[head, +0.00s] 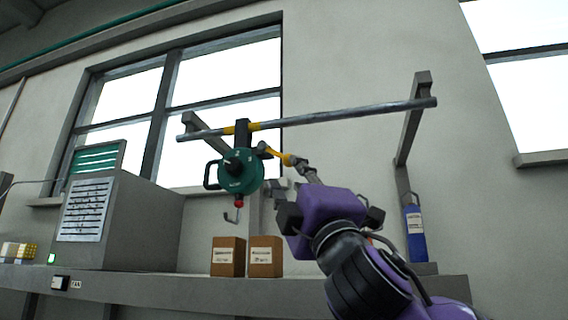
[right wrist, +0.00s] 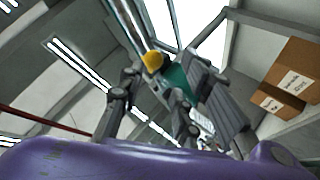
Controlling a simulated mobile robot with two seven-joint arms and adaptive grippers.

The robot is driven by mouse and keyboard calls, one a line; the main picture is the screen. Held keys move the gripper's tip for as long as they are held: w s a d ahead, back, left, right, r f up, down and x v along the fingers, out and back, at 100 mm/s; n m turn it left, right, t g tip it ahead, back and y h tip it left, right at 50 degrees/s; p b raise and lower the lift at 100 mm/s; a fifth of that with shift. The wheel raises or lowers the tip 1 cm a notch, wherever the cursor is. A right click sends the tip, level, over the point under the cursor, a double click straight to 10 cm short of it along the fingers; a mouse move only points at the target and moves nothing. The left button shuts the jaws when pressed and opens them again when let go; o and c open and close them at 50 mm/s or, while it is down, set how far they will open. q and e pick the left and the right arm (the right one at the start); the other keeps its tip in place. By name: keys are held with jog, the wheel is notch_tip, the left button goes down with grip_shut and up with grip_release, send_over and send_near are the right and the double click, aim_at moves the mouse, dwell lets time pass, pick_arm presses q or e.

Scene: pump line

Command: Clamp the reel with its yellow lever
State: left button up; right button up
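The green reel (head: 240,172) hangs from the long grey rail (head: 330,117). It has a dark handle on its left and a small hook with a red ball below. Its yellow lever (head: 279,154) sticks out to the right, sloping slightly down. My right gripper (head: 283,175) is just right of the reel, with its fingers apart close to the lever's outer end. In the right wrist view, the lever's yellow end (right wrist: 152,61) shows beyond and between the spread fingers, with the reel (right wrist: 178,80) behind. I cannot tell whether a finger touches the lever. My left gripper is not in view.
Two cardboard boxes (head: 228,257) stand on the grey bench (head: 200,288) below. A grey cabinet (head: 140,225) is at the left and a blue cylinder (head: 415,235) at the right. The rail's right wall bracket (head: 410,125) is beyond my arm.

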aim_at(286, 162)
jog(key=x, duration=0.4)
jog(key=s+x, duration=0.1)
jog(key=x, duration=0.1)
jog(key=shift+w+a+r+p, duration=0.2)
jog(key=shift+a+r+p, duration=0.1)
jog(key=shift+r, duration=0.25)
jog(key=shift+w, duration=0.15)
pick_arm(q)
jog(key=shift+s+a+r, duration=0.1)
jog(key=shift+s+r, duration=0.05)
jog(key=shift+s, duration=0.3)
pick_arm(e)
jog(key=shift+d+r, duration=0.1)
jog(key=shift+c, duration=0.3)
grip_shut()
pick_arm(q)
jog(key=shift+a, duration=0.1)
